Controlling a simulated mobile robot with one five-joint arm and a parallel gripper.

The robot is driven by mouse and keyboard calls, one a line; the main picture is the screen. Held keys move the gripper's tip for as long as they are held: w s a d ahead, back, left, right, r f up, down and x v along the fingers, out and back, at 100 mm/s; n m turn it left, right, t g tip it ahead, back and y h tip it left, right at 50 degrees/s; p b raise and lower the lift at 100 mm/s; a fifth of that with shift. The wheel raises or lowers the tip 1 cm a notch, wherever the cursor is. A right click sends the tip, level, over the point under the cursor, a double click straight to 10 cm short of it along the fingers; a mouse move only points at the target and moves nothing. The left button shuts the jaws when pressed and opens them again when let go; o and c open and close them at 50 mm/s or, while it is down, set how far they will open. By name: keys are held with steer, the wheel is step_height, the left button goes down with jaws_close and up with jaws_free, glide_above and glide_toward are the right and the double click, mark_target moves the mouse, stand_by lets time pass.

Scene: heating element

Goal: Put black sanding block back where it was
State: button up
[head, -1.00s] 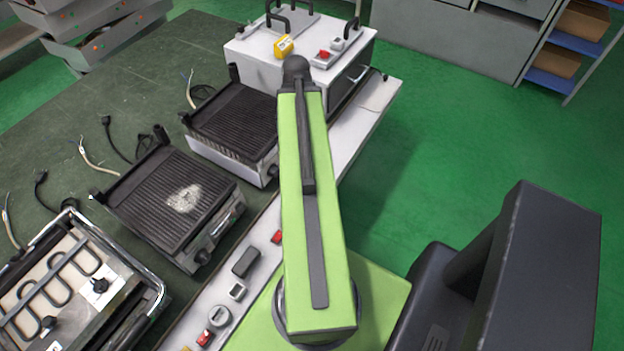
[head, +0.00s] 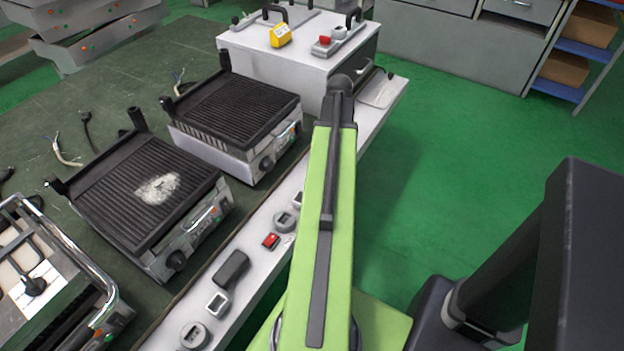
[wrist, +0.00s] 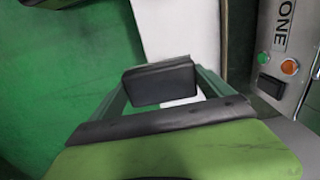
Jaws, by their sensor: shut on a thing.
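My gripper (wrist: 162,84) is shut on the black sanding block (wrist: 160,86), a dark block with rounded edges between the two fingers in the wrist view. Behind the block is the edge of the white ledge (wrist: 190,35), with green floor to the left. I cannot tell whether the block touches the ledge. A separate dark block-shaped item (head: 232,268) lies on that ledge.
The ledge also carries a red switch (head: 270,241) and several small gauges. Left of it stand two black-ribbed grills (head: 240,108) (head: 145,190). A white box (head: 290,65) with a yellow item (head: 281,35) stands at the back. Green floor (head: 450,150) on the right is free.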

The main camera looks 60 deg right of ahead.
steer(key=w+a+f+b, duration=0.3)
steer(key=w+a+f, duration=0.2)
steer(key=shift+w, duration=0.15)
steer(key=shift+w+a+r, duration=0.1)
steer(key=shift+w, duration=0.05)
step_height(320, 180, down, 4)
steer(key=b, duration=0.4)
steer(key=shift+f+b, duration=0.2)
steer(key=shift+b, duration=0.2)
steer(key=shift+r, duration=0.25)
steer(key=shift+f, duration=0.2)
steer(key=o, duration=0.9)
step_height(320, 180, up, 12)
steer(key=p, duration=1.2)
steer(key=shift+r, duration=0.2)
